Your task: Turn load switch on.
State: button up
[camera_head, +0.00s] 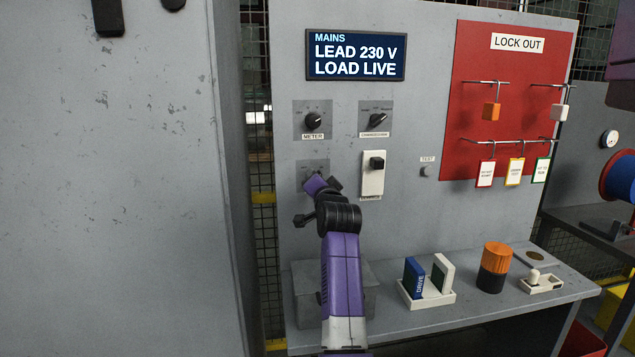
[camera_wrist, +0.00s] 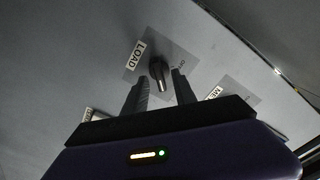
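The load switch (camera_wrist: 158,72) is a dark knob on a grey plate, with a white LOAD label (camera_wrist: 136,54) beside it in the wrist view. The display (camera_head: 356,55) reads MAINS, LEAD 230 V, LOAD LIVE.
A meter knob (camera_head: 313,120) sits above, another selector (camera_head: 377,119) sits upper right, and a white block switch (camera_head: 373,182) is close on the right. The bench (camera_head: 400,318) below holds a card tray (camera_head: 433,300) and an orange-black cylinder (camera_head: 493,268).

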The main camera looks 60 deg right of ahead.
jog(key=b+v, duration=0.1)
jog(key=v, duration=0.6)
jog(key=shift+s+a, duration=0.25)
jog(key=shift+s, duration=0.05)
dwell(0.3)
